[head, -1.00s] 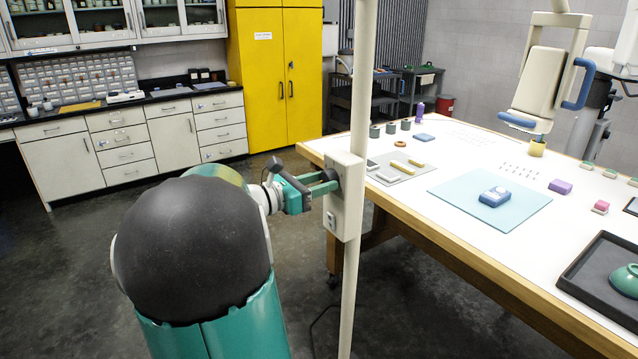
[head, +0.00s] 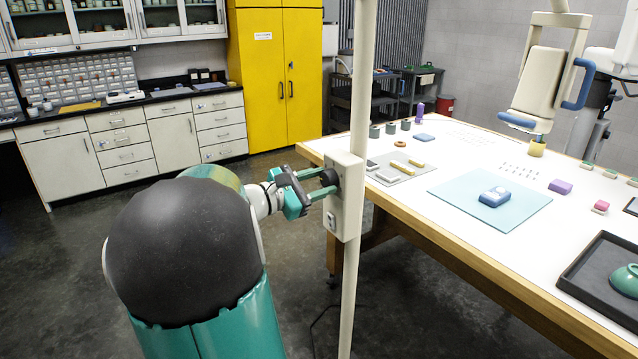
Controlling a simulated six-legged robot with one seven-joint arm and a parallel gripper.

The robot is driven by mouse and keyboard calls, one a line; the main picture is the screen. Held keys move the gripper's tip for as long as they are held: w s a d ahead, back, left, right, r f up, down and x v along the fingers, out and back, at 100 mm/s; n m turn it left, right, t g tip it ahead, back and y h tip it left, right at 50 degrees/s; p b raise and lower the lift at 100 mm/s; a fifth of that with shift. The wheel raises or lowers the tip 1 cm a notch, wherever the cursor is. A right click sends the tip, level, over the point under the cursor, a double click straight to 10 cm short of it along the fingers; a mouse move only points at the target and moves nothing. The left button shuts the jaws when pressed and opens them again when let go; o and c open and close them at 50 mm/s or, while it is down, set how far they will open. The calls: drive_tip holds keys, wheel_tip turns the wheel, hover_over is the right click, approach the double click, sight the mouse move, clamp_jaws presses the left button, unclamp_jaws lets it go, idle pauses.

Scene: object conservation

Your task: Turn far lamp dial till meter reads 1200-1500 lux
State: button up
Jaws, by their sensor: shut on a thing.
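The lamp dial (head: 328,177) is a dark round knob on the left side of a cream control box (head: 346,195). The box is fixed on a cream upright pole (head: 363,75). My gripper (head: 324,186) is shut on the dial, its teal fingers on either side of the knob. The dial's markings are not visible. A blue meter (head: 494,196) with a pale top lies on a light teal mat (head: 455,205) on the table; its reading is too small to make out. The lamp head (head: 540,82), cream with blue handles, hangs over the table's far side.
The white table (head: 440,155) has a wooden edge just right of the pole. A grey tray (head: 405,172) with small bars and a black tray (head: 590,285) with a green bowl lie on it.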

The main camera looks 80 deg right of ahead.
drive_tip(key=shift+m, duration=2)
drive_tip(key=o, duration=1)
drive_tip(key=v, duration=1.4)
drive_tip(key=shift+d, duration=0.1)
